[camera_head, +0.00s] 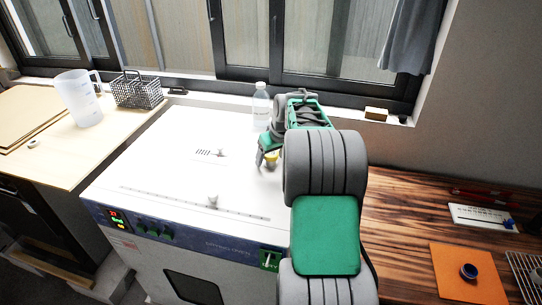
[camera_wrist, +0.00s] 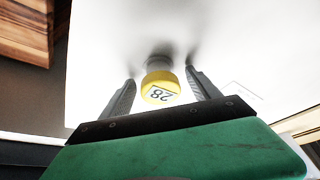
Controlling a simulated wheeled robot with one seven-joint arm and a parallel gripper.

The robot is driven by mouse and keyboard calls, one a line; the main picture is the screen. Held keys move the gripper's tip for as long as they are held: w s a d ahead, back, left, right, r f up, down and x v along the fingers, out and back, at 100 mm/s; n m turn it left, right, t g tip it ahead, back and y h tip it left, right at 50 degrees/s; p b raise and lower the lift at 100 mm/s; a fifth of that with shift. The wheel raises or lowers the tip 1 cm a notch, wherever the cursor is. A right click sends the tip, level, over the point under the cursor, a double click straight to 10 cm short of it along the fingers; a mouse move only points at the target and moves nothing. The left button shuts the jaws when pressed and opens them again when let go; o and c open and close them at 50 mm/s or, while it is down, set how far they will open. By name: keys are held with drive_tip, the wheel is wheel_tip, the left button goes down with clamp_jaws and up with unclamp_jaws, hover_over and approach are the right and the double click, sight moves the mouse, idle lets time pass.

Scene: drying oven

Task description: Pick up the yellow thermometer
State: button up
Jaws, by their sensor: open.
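The yellow thermometer (camera_wrist: 160,88) shows as a short round yellow head with a white face marked 28, with a darker part behind it toward the white oven top. In the wrist view it sits between the two fingers of my gripper (camera_wrist: 160,82), with a gap on each side. My gripper is open and holds nothing. In the head view a small part of the yellow thermometer (camera_head: 272,158) shows beside my gripper (camera_head: 264,158), near the back right of the drying oven's top (camera_head: 150,165). My arm hides part of this area.
A clear bottle (camera_head: 261,105) stands just behind my gripper. A small knob (camera_head: 212,200) and a vent (camera_head: 208,153) are on the oven top. A jug (camera_head: 78,98) and wire basket (camera_head: 137,92) stand at left. An orange mat (camera_head: 455,285) lies on the wooden bench at right.

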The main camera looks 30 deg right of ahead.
drive_tip(key=c, duration=1.4)
drive_tip(key=shift+r, duration=0.15)
wheel_tip(320, 180, up, 28)
drive_tip(key=p, duration=1.2)
drive_tip(key=shift+a, duration=0.1)
